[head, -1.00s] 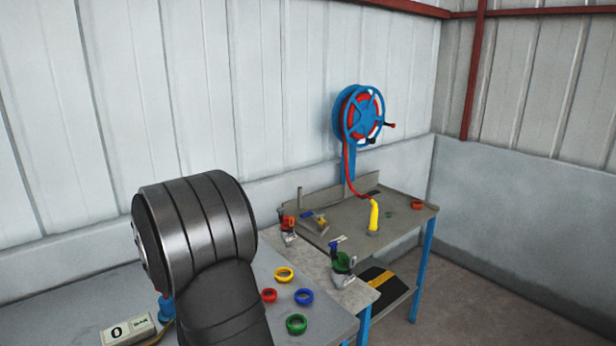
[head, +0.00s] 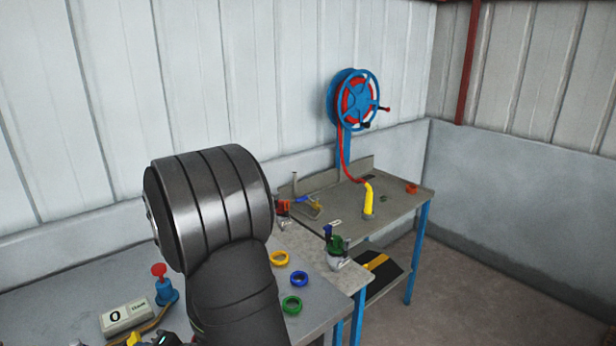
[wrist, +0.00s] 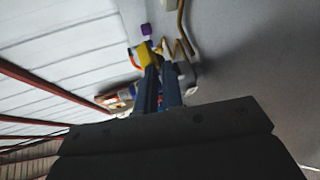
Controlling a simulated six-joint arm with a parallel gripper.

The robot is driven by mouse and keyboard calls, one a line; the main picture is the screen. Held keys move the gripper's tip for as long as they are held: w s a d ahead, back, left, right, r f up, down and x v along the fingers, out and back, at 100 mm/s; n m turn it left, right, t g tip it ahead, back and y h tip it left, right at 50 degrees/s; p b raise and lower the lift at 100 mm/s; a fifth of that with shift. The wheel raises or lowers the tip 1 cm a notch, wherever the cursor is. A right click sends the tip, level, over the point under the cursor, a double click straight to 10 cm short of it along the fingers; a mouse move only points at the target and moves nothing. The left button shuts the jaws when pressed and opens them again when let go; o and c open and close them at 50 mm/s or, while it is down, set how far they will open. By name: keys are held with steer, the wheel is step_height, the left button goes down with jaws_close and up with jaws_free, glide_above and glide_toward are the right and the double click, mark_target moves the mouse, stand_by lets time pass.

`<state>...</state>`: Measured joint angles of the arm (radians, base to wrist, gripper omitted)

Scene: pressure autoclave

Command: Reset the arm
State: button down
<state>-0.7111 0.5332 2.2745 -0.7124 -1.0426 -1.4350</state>
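My arm shows in the head view as a large dark cylindrical joint with a black link below it, left of centre. My gripper shows in the wrist view (wrist: 161,72) as two dark blue fingers side by side, pointing up the picture. The gap between them is narrow, and I cannot tell whether they are shut. A yellow piece (wrist: 148,52) and a purple piece (wrist: 146,30) show by the fingertips; whether they touch is unclear. In the head view the gripper is not clearly visible; dark and yellow parts show at the bottom edge.
A digital display (head: 127,317) and a red-topped blue button (head: 165,285) stand left of my arm. Yellow (head: 279,258), blue (head: 299,279) and green (head: 291,305) rings lie right of it. A bench (head: 405,205) with a yellow nozzle (head: 369,198) and hose reel (head: 357,98) stands beyond.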

steer(key=c, duration=1.6)
jaws_free()
steer(key=w, duration=0.1)
steer(key=w+a+t+h, duration=0.1)
steer(key=w, duration=0.1)
steer(key=w+a+m+h, duration=0.1)
steer(key=w, duration=0.1)
steer(key=shift+a, duration=0.15)
steer(key=w, duration=0.1)
steer(key=w+a+h, duration=0.1)
steer(key=w+a, duration=0.1)
steer(key=shift+f+m+t, duration=0.35)
steer(key=shift+m+t, duration=0.05)
jaws_close()
steer(key=shift+w+a+r+m+h, duration=0.15)
steer(key=shift+w+a+r+h, duration=0.1)
steer(key=shift+w+h, duration=0.2)
steer(key=shift+w+a+r+m+h, duration=0.15)
steer(key=shift+w+a+h, duration=0.1)
steer(key=shift+w+h, duration=0.2)
steer(key=a+r+m+h, duration=0.3)
steer(key=r+h, duration=0.2)
steer(key=r, duration=0.2)
steer(key=shift+w+a+r+m+g+h, duration=0.25)
steer(key=shift+m+g+h, duration=0.05)
steer(key=shift+m+h, duration=0.1)
